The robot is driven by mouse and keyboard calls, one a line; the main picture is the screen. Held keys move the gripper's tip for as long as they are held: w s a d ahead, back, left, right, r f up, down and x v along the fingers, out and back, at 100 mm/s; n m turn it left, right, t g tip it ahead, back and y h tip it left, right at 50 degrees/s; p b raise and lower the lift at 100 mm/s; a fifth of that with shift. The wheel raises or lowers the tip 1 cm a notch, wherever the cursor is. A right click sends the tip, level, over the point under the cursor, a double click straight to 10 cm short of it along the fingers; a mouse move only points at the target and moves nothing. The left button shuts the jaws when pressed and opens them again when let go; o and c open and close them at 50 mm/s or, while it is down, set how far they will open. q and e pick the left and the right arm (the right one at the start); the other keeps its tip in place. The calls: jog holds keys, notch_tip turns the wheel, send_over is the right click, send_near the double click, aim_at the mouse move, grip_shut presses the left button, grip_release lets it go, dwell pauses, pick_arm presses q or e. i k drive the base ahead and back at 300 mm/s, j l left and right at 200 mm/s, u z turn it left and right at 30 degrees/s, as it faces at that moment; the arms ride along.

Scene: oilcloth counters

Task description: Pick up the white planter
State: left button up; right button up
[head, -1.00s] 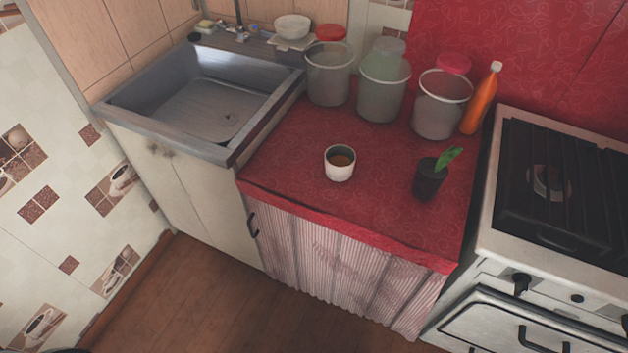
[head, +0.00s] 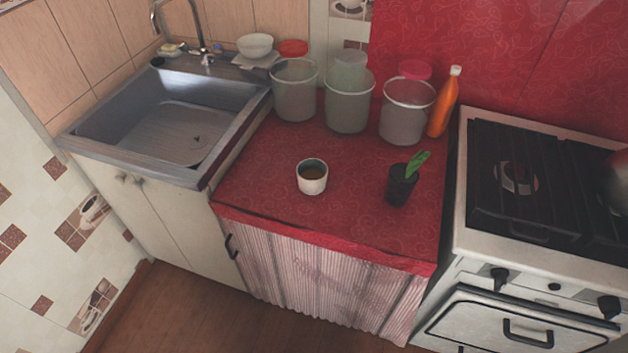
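Neither of my grippers shows in the head view.
Several translucent buckets (head: 347,107) line the back of the counter, with an orange bottle (head: 443,103) at their right. A metal sink (head: 160,120) is to the left and a stove (head: 459,200) to the right. The counter around the planter is clear.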

aim_at(311, 173)
jog(key=j+z, duration=0.1)
jog(key=z, duration=0.2)
jog(key=j+z, duration=0.15)
jog(key=z, duration=0.15)
jog(key=j+z, duration=0.25)
jog(key=j, duration=0.25)
jog(key=j+z, duration=0.25)
jog(key=j, duration=0.25)
jog(key=k+j, duration=0.1)
jog(key=j, duration=0.35)
jog(key=j+z, duration=0.1)
jog(key=j, duration=0.3)
jog(key=k+j, duration=0.15)
jog(key=j, duration=0.3)
jog(key=k+j, duration=0.1)
jog(key=j, duration=0.3)
jog(key=k+j+z, duration=0.1)
jog(key=j, duration=0.35)
